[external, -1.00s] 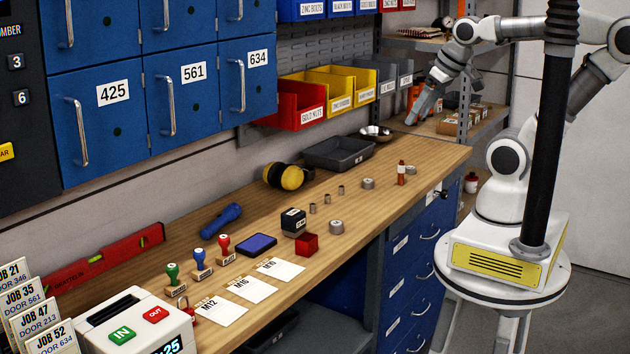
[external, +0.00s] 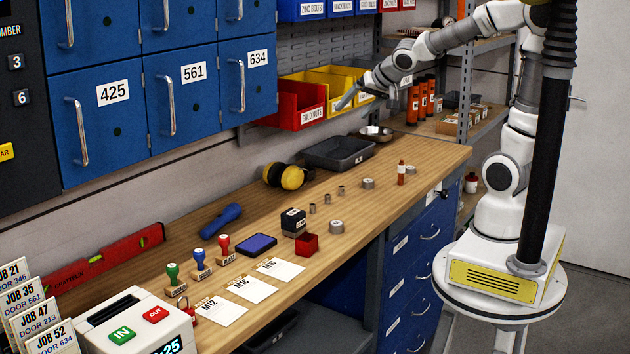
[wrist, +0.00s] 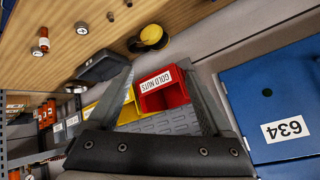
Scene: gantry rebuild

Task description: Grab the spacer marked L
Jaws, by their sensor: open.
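Several small metal cylinders that look like spacers stand on the bench. Two are wider: one (external: 336,226) beside the red box and one (external: 368,183) near the orange bottle. In the wrist view a wide one (wrist: 82,27) shows at the top left. My gripper (external: 345,101) is open and empty, high above the bench's back edge beside the red and yellow bins. Its two fingers (wrist: 158,68) show apart in the wrist view.
A dark tray (external: 338,153), a metal bowl (external: 375,132) and yellow earmuffs (external: 284,176) lie along the back. An orange bottle (external: 401,172) stands near the right end. Stamps, an ink pad (external: 257,245) and white cards fill the front left. The bench's front right is clear.

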